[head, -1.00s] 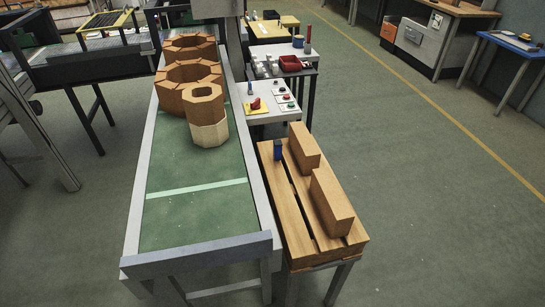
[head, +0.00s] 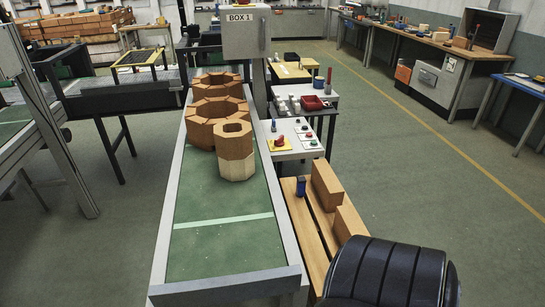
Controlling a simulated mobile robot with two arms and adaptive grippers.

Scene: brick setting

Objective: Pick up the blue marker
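A small upright blue marker-like item (head: 273,125) stands at the left edge of the white control table with buttons, beside the conveyor. Neither of my grippers is in view. A black ridged part of my own right arm fills the bottom right and hides the near part of the pallet.
A green conveyor (head: 222,249) carries octagonal brick rings (head: 215,107) and a short stacked column (head: 235,152). Brown blocks (head: 326,184) lie on the pallet (head: 310,238). A red tray (head: 312,103) sits on a farther table. Open floor lies to the right.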

